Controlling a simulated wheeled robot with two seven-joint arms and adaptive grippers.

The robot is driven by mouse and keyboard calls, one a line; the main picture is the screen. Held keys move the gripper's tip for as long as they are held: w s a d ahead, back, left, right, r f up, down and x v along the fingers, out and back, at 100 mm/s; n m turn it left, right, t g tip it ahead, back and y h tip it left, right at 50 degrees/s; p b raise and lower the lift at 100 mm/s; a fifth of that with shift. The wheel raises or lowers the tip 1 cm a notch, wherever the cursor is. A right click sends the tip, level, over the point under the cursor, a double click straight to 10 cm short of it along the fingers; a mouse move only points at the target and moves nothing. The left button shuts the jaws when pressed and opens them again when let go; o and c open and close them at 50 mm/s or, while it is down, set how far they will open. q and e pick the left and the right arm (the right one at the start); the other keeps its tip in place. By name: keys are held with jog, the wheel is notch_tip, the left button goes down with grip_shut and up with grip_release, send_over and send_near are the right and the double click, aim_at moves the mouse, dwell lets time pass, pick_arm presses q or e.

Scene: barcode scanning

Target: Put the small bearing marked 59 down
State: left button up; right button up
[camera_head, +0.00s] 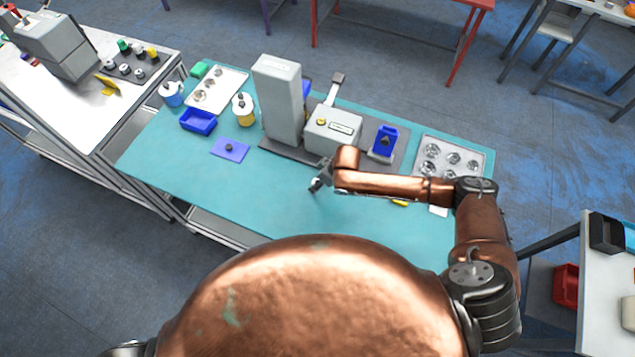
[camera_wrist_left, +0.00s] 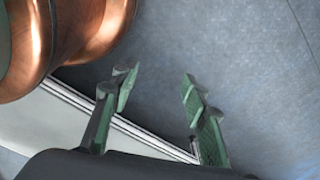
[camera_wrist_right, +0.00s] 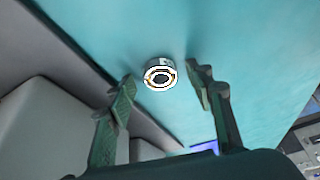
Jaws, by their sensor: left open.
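A small ring-shaped bearing (camera_wrist_right: 160,74), silvery with a dark centre, shows in the right wrist view, just beyond and between my right fingertips. Its marking is not readable. My right gripper (camera_wrist_right: 161,78) is open, with a gap on both sides of the bearing. The bearing appears to rest on the teal tabletop (camera_head: 270,200). In the head view, my right gripper (camera_head: 319,182) is low over the middle of the table, in front of the grey machine; the bearing is hard to make out there. My left gripper (camera_wrist_left: 158,82) is open and empty, above the floor.
A grey upright machine (camera_head: 277,100) and a grey box unit (camera_head: 332,132) stand behind my right gripper. A blue pad (camera_head: 240,155) with a small dark part and a blue bin (camera_head: 198,122) lie left. A tray of round parts (camera_head: 478,150) lies right. The front table is clear.

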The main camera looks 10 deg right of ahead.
jog(key=shift+s, duration=0.1)
jog(key=c, duration=0.8)
grip_shut()
pick_arm(q)
jog(key=shift+s+f, duration=0.15)
jog(key=shift+s, duration=0.55)
pick_arm(e)
jog(key=shift+r, duration=0.15)
